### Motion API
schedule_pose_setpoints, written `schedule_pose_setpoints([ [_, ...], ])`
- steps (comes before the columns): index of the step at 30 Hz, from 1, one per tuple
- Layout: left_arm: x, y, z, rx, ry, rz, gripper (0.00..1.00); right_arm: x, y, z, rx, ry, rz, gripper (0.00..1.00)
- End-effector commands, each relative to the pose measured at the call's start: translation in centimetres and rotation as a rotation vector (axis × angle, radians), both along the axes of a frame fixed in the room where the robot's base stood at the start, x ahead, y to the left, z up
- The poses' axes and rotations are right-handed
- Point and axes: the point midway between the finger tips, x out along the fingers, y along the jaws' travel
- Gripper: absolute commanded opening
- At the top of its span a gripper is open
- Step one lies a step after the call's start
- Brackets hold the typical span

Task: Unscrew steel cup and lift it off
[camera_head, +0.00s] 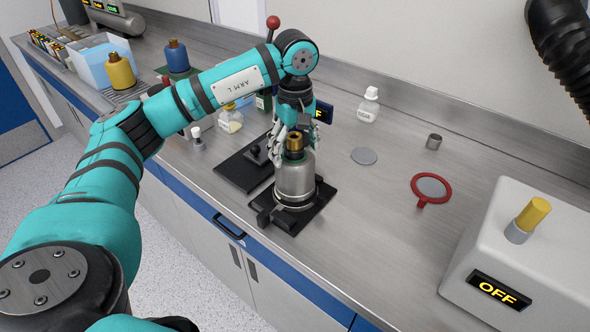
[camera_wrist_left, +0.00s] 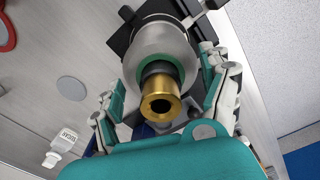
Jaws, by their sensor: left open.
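A steel cup-shaped body (camera_head: 295,182) stands upright in a black clamp fixture (camera_head: 318,203) on the steel bench. A brass fitting (camera_head: 295,141) sits on top of it. In the left wrist view, the steel body (camera_wrist_left: 158,38) lies behind the brass fitting (camera_wrist_left: 161,103), with a green ring between them. My left gripper (camera_head: 288,145) is over the top of the body, fingers pointing down. Its fingers (camera_wrist_left: 160,95) are open on either side of the neck, with gaps visible. The hand partly hides the body's far side. My right gripper is not in view.
A small grey cylinder (camera_head: 433,141), a grey disc (camera_head: 364,156) and a red ring with a handle (camera_head: 431,188) lie to the right. A white box (camera_head: 535,250) reads OFF. Bottles (camera_head: 368,105) stand behind. Bench between these is clear.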

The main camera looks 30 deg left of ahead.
Motion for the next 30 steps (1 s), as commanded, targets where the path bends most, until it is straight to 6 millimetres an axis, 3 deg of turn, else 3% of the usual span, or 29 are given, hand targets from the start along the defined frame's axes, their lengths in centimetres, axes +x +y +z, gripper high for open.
schedule_pose_setpoints([
  [4,0.0,0.0,-0.1,0.0,0.0,-0.225,0.79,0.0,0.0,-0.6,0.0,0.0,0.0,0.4],
  [13,0.0,0.0,-0.1,0.0,0.001,-0.461,0.79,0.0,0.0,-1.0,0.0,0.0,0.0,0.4],
  [24,0.0,0.1,-0.1,0.0,0.001,-1.083,0.79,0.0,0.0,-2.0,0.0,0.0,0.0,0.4],
  [30,0.0,0.1,0.0,0.0,0.002,-1.209,0.79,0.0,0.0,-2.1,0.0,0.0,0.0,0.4],
])
